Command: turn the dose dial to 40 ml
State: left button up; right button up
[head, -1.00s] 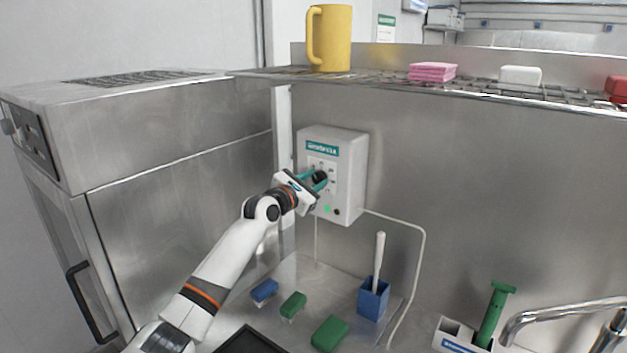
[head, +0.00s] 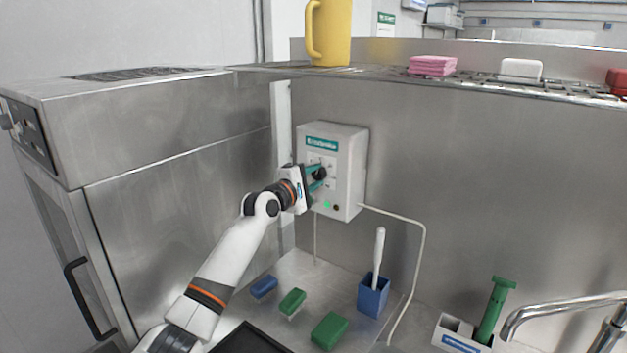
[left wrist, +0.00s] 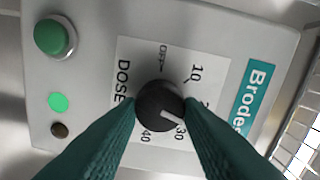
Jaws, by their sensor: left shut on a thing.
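The dose dial (left wrist: 158,96) is a round black knob with a white pointer line on a white panel marked OFF, 10, 30 and 40; a label between 10 and 30 is mostly covered. Its pointer is aimed at about 30, with 40 further round. The dial sits on the front of a white dispenser box (head: 347,155) on the steel back wall. My left gripper (head: 317,178) is shut on the dial, with one green finger on each side of it in the left wrist view (left wrist: 160,108). My right gripper is not in view.
A green button (left wrist: 55,38) and a lit green lamp (left wrist: 58,102) sit beside the dial panel. A cable (head: 424,260) runs down from the box. Below stand sponges (head: 292,301) and a blue holder (head: 372,297) with a white-handled brush. A shelf with a yellow jug (head: 333,35) is above.

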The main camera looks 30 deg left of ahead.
pick_arm(q)
jog(key=m, duration=0.1)
jog(key=m+b, duration=0.1)
jog(key=m, duration=0.2)
jog(key=shift+f+m, duration=0.25)
jog(key=shift+m, duration=0.05)
jog(key=m+b, duration=0.2)
jog(key=m, duration=0.2)
jog(key=shift+f+m, duration=0.1)
jog(key=shift+m, duration=0.2)
jog(key=m, duration=0.3)
jog(key=shift+m+b, duration=0.3)
jog(key=shift+b, duration=0.05)
jog(key=shift+m, duration=1.8)
jog(key=o, duration=1)
jog(key=shift+a, duration=0.1)
jog(key=shift+c, duration=0.2)
